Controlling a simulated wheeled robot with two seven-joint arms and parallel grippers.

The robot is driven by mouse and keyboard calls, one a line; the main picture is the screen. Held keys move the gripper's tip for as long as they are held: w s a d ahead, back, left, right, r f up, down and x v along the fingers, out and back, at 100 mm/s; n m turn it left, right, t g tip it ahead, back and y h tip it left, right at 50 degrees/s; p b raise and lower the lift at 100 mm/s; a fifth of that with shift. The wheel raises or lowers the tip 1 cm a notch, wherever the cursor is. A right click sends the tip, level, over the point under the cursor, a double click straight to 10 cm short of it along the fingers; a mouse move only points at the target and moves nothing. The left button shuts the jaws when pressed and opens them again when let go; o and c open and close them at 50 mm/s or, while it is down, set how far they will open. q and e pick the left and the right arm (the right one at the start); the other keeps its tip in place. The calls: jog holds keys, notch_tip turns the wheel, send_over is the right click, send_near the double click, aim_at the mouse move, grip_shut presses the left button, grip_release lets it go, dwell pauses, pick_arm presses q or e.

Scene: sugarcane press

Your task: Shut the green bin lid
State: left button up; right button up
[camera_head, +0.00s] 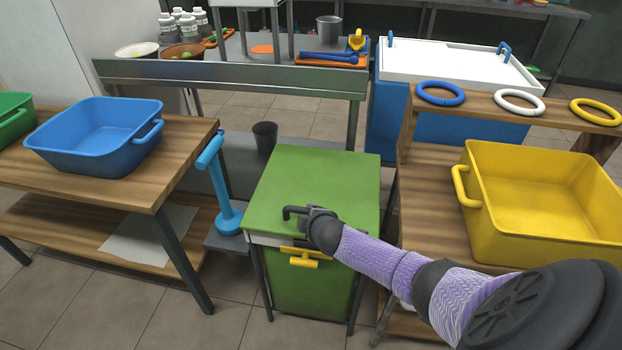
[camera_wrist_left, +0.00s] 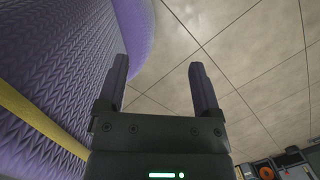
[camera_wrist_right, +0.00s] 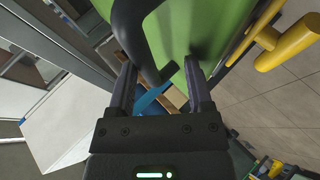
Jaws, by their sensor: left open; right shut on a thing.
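The green bin (camera_head: 335,293) stands on the floor in the middle of the head view, with a yellow handle (camera_head: 303,262) on its front. Its green lid (camera_head: 318,175) lies about level over the top. I cannot tell whether it is fully seated. My right gripper (camera_head: 314,222) is at the lid's front edge, shut on a dark bent lid handle (camera_head: 290,211). In the right wrist view, this handle (camera_wrist_right: 145,45) runs between the fingers. My left gripper (camera_wrist_left: 159,85) is open and empty above the floor, outside the head view.
A wooden table with a blue tub (camera_head: 100,140) stands left. A light-blue post (camera_head: 220,190) rises beside the bin. At right, a wooden stand holds a yellow tub (camera_head: 540,205) and coloured rings (camera_head: 520,102). A white-lidded blue chest (camera_head: 450,65) is behind. Floor is free at front left.

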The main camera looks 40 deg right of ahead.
jog(key=shift+p+v, duration=0.8)
jog(key=shift+p, duration=0.4)
pick_arm(q)
notch_tip(320, 180, up, 7)
jog(key=w+t+p, duration=0.1)
jog(key=w+p, duration=0.1)
jog(key=p, duration=0.3)
jog(key=shift+d, duration=0.35)
pick_arm(e)
jog(key=v, duration=0.8)
jog(key=shift+s, duration=0.15)
pick_arm(q)
jog(key=shift+w, duration=0.15)
